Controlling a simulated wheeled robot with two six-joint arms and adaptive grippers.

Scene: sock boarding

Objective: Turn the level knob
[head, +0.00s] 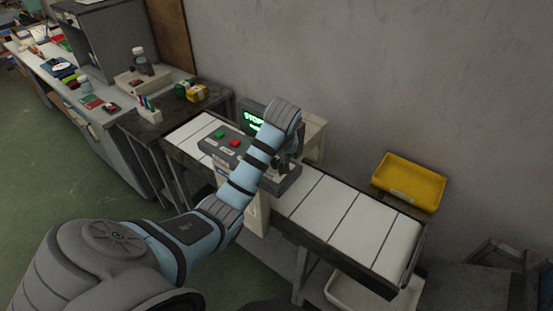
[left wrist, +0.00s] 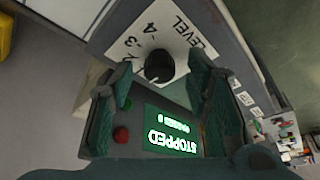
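The black level knob (left wrist: 160,66) sits on a white dial plate (left wrist: 133,45) marked "LEVEL" with numbers, seen in the left wrist view. My left gripper (left wrist: 158,78) is open, its two fingers apart with the knob showing between them. I cannot tell whether either finger touches it. A screen (left wrist: 172,130) reads "STOPPED", beside a green button and a red button (left wrist: 121,134). In the head view my left arm covers most of the control box (head: 283,182), and the knob is hidden there. My right gripper is not in view.
A white segmented conveyor (head: 340,220) runs under the control box. The green button (head: 219,134) and red button stand left of my forearm. A yellow bin (head: 410,182) is at the right by the wall. A dark side table (head: 172,117) stands left of the conveyor.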

